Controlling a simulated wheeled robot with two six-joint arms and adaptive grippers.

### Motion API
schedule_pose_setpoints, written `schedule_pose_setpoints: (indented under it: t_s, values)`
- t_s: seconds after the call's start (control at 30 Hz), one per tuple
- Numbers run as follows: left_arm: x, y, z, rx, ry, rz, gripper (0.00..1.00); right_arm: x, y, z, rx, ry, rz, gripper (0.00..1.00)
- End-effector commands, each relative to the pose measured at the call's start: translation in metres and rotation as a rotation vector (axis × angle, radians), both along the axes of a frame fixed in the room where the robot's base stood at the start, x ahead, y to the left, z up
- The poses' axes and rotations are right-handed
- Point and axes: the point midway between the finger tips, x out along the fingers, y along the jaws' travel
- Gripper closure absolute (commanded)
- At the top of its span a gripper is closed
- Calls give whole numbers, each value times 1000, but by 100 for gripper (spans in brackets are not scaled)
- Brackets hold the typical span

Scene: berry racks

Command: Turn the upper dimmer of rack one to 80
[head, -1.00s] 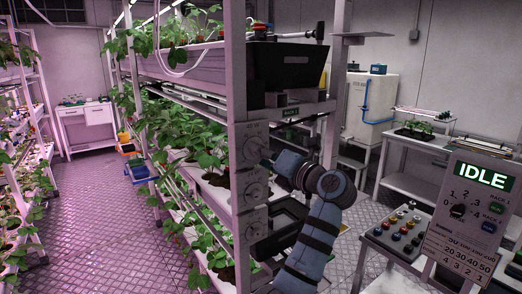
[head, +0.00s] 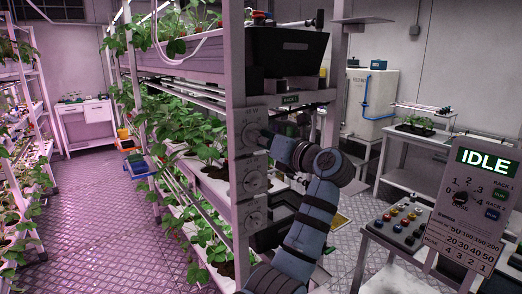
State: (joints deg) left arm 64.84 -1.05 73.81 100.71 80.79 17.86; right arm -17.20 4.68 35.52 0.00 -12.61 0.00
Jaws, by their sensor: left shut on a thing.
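Rack one (head: 238,70) is the tall grey-white rack in the middle, with its label on the front. A grey panel on its front post carries three round dimmers in a column. The upper dimmer (head: 250,133) is at the top of the panel. My left gripper (head: 259,136) reaches it from the right and is shut on its knob. The gripper and wrist partly cover the knob, and its setting is too small to read. The middle dimmer (head: 252,181) and the lower dimmer (head: 254,218) are below it, untouched. My right gripper is out of view.
A control board (head: 470,215) with a lit IDLE display stands at the right, beside a box of coloured buttons (head: 400,222). A black tray (head: 287,62) sits on the rack's upper level. Plants fill the rack's shelves. The aisle floor (head: 100,220) at the left is clear.

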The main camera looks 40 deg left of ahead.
Motion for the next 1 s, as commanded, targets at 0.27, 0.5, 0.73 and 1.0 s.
schedule_pose_setpoints:
  t_s: [0.27, 0.5, 0.73, 1.0]
  values:
    - [0, 0, -3, -30, -76, 1, 100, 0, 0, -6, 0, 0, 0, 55]
    - [0, 0, -3, -30, -74, 1, 55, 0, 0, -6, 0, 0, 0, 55]
    - [0, -1, -2, -28, -74, 1, 55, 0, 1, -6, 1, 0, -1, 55]
    - [-10, -44, -2, -30, -74, -4, 55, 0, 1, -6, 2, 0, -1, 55]
